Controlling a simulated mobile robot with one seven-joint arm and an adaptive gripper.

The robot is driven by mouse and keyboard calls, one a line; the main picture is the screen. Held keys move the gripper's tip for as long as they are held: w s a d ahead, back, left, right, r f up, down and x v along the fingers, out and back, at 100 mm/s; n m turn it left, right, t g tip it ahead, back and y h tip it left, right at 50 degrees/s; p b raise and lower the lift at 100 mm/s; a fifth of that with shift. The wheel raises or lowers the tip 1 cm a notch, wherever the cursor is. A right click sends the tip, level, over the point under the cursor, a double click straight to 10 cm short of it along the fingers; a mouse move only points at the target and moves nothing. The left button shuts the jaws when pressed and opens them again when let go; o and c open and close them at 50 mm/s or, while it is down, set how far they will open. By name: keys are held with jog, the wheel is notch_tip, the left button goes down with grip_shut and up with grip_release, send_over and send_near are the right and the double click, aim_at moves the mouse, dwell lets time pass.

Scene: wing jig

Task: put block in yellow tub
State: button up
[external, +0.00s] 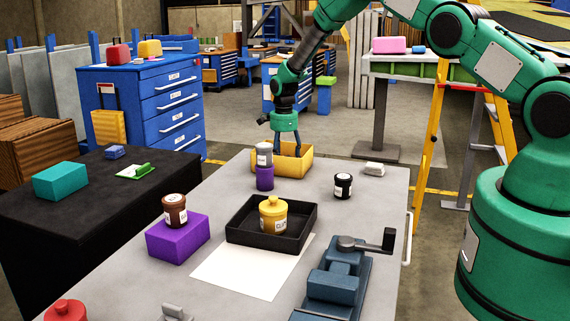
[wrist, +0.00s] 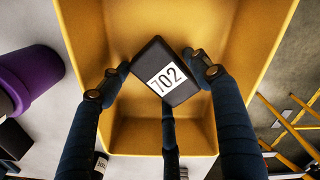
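The block (wrist: 166,72) is dark with a white label reading 702. In the wrist view it sits turned at an angle between the fingertips, with the tub's inside behind it. The yellow tub (external: 296,163) stands at the far end of the grey table; its wall fills much of the wrist view (wrist: 87,25). My gripper (external: 291,153) points down into the tub, and its lower fingers are hidden by the tub's front wall. In the wrist view the fingers (wrist: 166,75) close around the block and appear to touch it. Whether the block touches the tub floor is unclear.
A black jar (external: 343,186) and white block (external: 374,169) are to the right. A black tray (external: 310,218) holding a yellow jar (external: 273,215) is nearer.

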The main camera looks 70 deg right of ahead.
jog(key=shift+r, duration=0.1)
notch_tip(320, 180, up, 12)
jog(key=shift+p, duration=0.35)
dwell(0.4)
jog(key=shift+r, duration=0.15)
dwell(0.5)
